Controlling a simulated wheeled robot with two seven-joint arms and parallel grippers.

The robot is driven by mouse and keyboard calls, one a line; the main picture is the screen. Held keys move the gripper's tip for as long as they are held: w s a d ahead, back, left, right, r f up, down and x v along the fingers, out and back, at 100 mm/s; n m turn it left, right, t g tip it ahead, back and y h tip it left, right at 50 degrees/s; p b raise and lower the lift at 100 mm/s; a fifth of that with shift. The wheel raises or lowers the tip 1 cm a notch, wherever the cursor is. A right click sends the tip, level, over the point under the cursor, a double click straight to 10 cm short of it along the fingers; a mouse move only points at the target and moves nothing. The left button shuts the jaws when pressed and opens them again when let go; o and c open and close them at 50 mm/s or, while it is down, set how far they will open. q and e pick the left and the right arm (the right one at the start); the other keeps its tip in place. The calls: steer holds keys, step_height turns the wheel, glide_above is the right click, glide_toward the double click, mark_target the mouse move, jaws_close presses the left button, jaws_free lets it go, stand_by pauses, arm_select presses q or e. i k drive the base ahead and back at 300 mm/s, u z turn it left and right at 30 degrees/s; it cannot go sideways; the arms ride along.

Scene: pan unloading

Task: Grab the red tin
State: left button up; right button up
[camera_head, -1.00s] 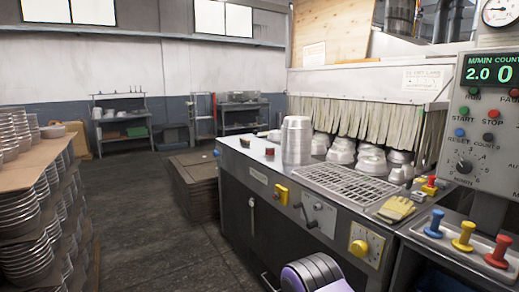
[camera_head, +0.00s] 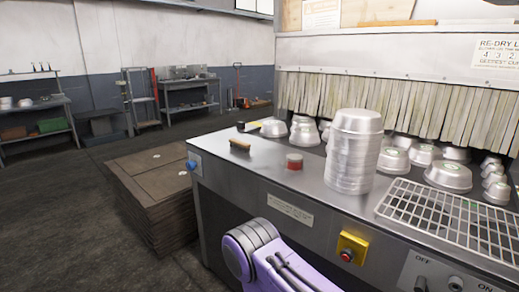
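The red tin (camera_head: 294,161) is a small round tin with a pale top band. It stands on the steel counter (camera_head: 240,170), left of a tall stack of metal pans (camera_head: 354,150) and apart from it. A purple and grey part of one of my arms shows at the bottom middle, in front of the counter. Neither gripper is in view, and nothing holds the tin.
A wooden-handled brush (camera_head: 240,145) and a small dark item (camera_head: 240,126) lie left of the tin. Several upturned pans (camera_head: 447,176) sit behind, below the strip curtain (camera_head: 400,105). A wire grid (camera_head: 450,215) covers the counter's right. Stacked boards (camera_head: 150,190) stand at left.

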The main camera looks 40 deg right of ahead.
mark_target(294, 161)
steer(key=i, duration=1.3)
steer(key=z, duration=2.1)
